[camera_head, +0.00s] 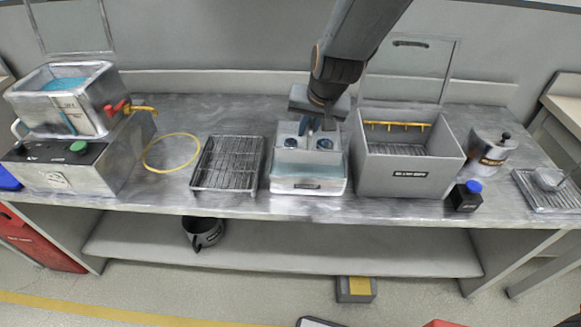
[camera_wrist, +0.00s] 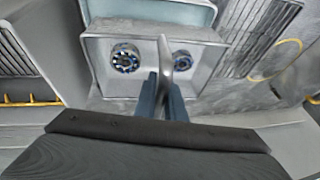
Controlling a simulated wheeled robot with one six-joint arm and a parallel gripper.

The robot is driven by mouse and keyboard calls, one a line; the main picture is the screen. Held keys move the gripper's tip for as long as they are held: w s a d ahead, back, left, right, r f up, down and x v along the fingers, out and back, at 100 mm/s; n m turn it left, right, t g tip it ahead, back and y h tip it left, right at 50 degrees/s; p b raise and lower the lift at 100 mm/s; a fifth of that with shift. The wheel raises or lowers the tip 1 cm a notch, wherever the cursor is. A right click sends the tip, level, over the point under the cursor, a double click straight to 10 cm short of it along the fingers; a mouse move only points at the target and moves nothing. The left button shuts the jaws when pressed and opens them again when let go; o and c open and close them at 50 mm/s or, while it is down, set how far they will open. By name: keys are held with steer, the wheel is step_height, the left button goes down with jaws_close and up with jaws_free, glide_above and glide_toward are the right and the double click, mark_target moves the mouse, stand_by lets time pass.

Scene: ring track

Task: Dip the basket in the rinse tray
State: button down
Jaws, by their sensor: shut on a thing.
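The basket (camera_head: 309,158) is a light grey open box holding two round, dark-centred metal parts, and it looks about level. In the wrist view the basket (camera_wrist: 104,83) fills the middle, its upright handle between my fingers. My gripper (camera_head: 311,124) points down and is shut on that handle; the blue-grey fingers (camera_wrist: 166,88) show in the wrist view. I cannot tell whether the basket touches the water.
A wire drain rack (camera_head: 228,164) stands close left, with a yellow ring (camera_head: 171,137) beyond it. A tall grey open-lidded box (camera_head: 405,181) stands close right. A bath (camera_head: 70,100) with blue liquid is far left.

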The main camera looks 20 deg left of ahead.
steer(key=shift+r+p, duration=1.7)
steer(key=shift+r, duration=0.4)
